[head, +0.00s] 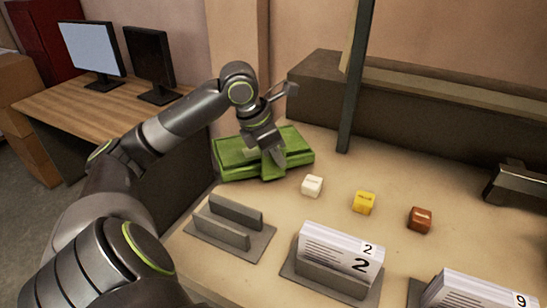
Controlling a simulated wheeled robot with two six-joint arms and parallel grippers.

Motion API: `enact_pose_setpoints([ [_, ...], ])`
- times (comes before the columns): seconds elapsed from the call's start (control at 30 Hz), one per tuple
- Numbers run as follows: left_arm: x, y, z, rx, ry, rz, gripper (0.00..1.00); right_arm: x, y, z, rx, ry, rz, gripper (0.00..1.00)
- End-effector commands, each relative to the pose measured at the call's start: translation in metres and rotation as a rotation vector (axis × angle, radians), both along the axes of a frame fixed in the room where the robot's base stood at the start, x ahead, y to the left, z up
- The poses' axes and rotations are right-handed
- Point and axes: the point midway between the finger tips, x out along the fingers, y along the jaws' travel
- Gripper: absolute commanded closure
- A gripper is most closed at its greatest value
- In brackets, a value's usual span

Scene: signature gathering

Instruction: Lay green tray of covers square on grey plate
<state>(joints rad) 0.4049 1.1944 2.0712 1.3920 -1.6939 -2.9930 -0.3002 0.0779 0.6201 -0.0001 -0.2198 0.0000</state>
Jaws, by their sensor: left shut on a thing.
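The green tray of covers (235,158) is at the back left of the table, below my left gripper (272,160). My left gripper points down and is shut on the tray near its front middle. The gripper hides part of the tray, and whether the tray touches the table is hard to tell. A flat grey base with two upright walls (257,246) lies in front of the tray, with nothing between its walls. I cannot tell whether this is the grey plate or whether another plate is hidden beneath the tray. My right gripper is not seen.
White (312,186), yellow (363,202) and brown (420,220) cubes stand in a row right of the tray. Stacks marked 2 (335,255) and 9 (480,292) stand in front. A dark post (357,80) rises behind. A dark metal device (515,185) is at the right edge.

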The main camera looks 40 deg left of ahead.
Motion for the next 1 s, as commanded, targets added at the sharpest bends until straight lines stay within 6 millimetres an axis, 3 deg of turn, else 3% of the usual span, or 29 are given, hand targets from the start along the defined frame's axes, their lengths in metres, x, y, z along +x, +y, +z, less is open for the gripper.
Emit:
enact_pose_setpoints([
  [0.2, 0.001, 0.0, 0.044, 0.002, -0.008, 0.001, 1.0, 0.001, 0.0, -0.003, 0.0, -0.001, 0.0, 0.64],
  [0.4, 0.001, 0.0, 0.072, 0.0, -0.004, 0.001, 1.0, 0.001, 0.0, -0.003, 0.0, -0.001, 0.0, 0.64],
  [0.77, 0.0, 0.0, 0.085, 0.001, 0.0, 0.0, 1.0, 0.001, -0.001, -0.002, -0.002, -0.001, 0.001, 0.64],
  [1.0, 0.0, 0.0, 0.099, 0.0, 0.0, 0.001, 1.0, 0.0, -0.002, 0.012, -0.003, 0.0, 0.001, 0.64],
])
